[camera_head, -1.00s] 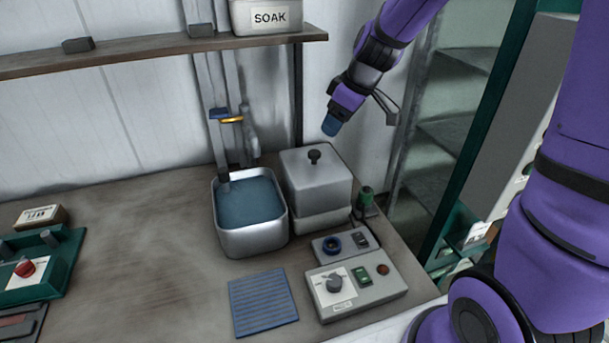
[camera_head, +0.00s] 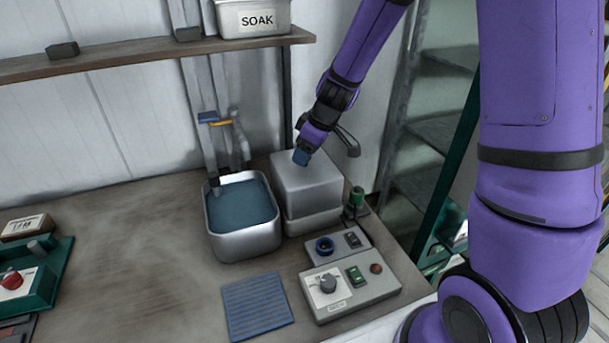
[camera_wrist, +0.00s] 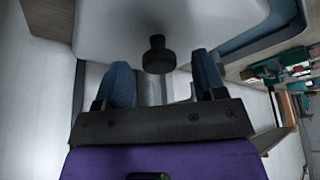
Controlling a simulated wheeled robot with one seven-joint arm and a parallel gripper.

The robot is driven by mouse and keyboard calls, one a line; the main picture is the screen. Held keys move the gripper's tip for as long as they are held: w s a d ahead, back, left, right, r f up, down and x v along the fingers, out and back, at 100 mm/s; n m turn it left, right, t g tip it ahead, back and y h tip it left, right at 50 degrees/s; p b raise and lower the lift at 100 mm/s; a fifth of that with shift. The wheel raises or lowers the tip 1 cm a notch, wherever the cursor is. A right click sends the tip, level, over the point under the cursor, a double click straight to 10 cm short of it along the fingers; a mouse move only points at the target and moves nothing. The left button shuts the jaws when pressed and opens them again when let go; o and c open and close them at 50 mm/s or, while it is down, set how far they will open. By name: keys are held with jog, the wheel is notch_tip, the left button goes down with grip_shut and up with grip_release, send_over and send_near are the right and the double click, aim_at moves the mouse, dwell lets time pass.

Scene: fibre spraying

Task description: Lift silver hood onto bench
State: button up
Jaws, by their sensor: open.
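The silver hood (camera_head: 307,187) is a box-shaped cover on a silver base at the back right of the bench (camera_head: 130,255), beside the water basin. In the wrist view the hood's top (camera_wrist: 185,22) fills the upper part, with its black knob (camera_wrist: 158,55) between and just beyond the blue fingertips. My gripper (camera_head: 301,157) is over the hood's top and hides the knob in the head view. In the wrist view my gripper (camera_wrist: 163,75) is open, with a finger on each side of the knob. I cannot tell whether either finger touches it.
A silver basin of water (camera_head: 243,240) stands directly left of the hood. A control box (camera_head: 350,290), a smaller switch box (camera_head: 340,245) and a green-topped post (camera_head: 357,198) are in front and right. A blue ribbed mat (camera_head: 257,305) lies in front. The bench's middle left is clear.

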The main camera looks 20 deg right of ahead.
jog(key=shift+x, duration=0.95)
grip_shut()
